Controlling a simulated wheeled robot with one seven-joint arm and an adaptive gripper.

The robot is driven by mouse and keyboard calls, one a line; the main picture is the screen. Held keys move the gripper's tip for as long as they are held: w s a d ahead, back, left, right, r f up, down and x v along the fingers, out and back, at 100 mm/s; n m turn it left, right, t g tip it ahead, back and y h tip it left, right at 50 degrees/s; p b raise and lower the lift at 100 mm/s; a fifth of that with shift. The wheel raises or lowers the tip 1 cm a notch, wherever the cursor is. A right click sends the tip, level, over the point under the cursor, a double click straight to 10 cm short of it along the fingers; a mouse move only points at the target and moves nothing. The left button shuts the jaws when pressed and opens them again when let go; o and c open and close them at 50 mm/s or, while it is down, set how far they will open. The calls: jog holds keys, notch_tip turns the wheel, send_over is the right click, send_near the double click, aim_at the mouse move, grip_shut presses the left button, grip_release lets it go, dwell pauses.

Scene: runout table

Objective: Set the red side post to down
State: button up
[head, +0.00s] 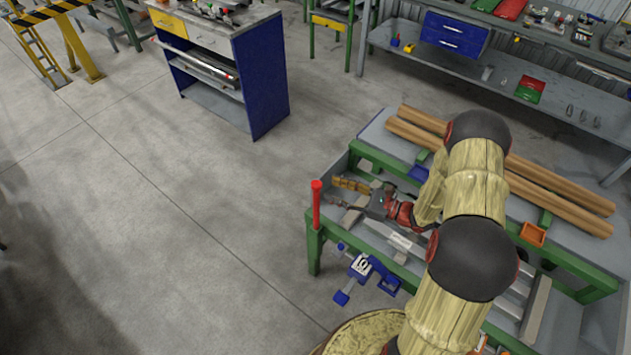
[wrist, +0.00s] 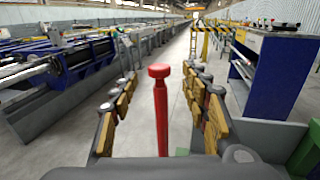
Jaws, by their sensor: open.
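The red side post (head: 316,207) stands upright at the left front corner of the green-framed runout table (head: 375,157), its wider cap on top. My gripper (head: 333,191) is open and empty over the table, just right of the post, its fingers pointing towards it. In the wrist view, the red side post (wrist: 160,110) appears upright between the two spread fingers of my gripper (wrist: 162,84). In the head view a small gap seems to lie between the fingertips and the post. The post's lower end is hidden in the wrist view.
Wooden beams (head: 560,190) lie along the table's far side. A blue clamp-like device (head: 362,267) is fixed at the table's front. A blue cabinet (head: 262,78) stands behind; the floor to the left is clear.

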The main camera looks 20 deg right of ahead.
aim_at(316, 183)
jog(key=x, duration=0.7)
jog(key=shift+c, duration=0.8)
grip_shut()
